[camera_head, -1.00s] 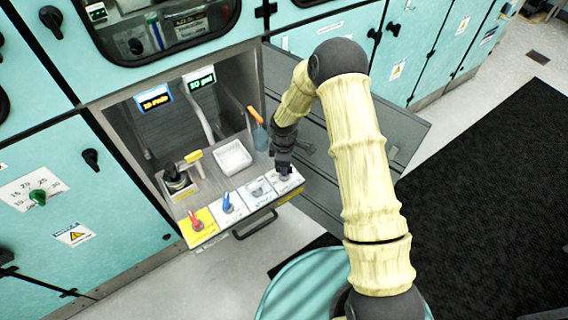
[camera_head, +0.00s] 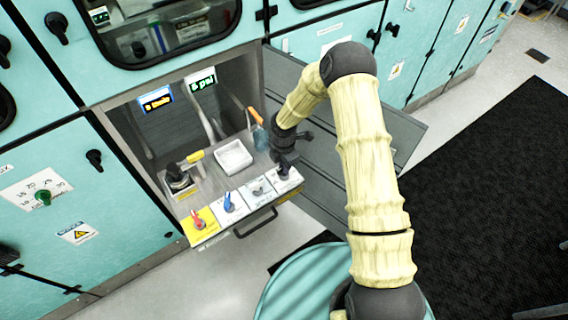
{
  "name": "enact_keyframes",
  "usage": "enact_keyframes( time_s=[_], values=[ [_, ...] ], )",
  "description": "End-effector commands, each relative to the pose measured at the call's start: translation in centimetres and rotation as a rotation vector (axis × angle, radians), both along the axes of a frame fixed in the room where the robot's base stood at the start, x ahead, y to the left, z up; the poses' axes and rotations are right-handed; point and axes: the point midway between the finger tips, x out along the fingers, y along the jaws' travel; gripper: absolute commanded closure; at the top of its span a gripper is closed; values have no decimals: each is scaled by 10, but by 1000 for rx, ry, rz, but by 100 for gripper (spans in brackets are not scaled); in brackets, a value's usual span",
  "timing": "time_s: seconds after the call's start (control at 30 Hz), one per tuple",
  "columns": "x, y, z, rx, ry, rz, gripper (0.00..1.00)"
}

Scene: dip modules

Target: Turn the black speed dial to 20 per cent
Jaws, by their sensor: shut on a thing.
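A tray pulled out of the teal cabinet has a row of control plates along its front edge. My gripper (camera_head: 284,172) reaches down onto the rightmost white plate (camera_head: 293,183). It is shut on a small dark knob there, which I take to be the speed dial. My fingers hide most of the knob, so its pointer and scale cannot be read. Left of it are a grey knob (camera_head: 258,190), a blue handle (camera_head: 229,203) and a red handle (camera_head: 199,221) on a yellow plate. Two small lit displays, blue-framed (camera_head: 157,101) and green-lettered (camera_head: 202,83), hang above.
A white square dish (camera_head: 233,158), a black valve with a yellow handle (camera_head: 181,177) and an orange-handled tool (camera_head: 256,118) are on the tray. An open grey door (camera_head: 350,125) stands close behind my arm. A green knob (camera_head: 43,198) is on the left cabinet.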

Motion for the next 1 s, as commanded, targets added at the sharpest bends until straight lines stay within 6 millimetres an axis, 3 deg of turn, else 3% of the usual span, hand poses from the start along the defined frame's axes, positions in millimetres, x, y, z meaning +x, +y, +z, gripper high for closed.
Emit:
enact_keyframes(
  time_s=[0.4, 0.43, 0.53, 0.83, 1.0],
  values=[
    [2, 0, 1, 1, -4, 12, 100],
    [2, 0, 1, 1, -4, 12, 82],
    [1, 0, 1, 0, -4, 11, 64],
    [1, 0, 1, 0, -2, 10, 64],
    [1, 0, 13, 1, -3, 9, 64]
  ],
)
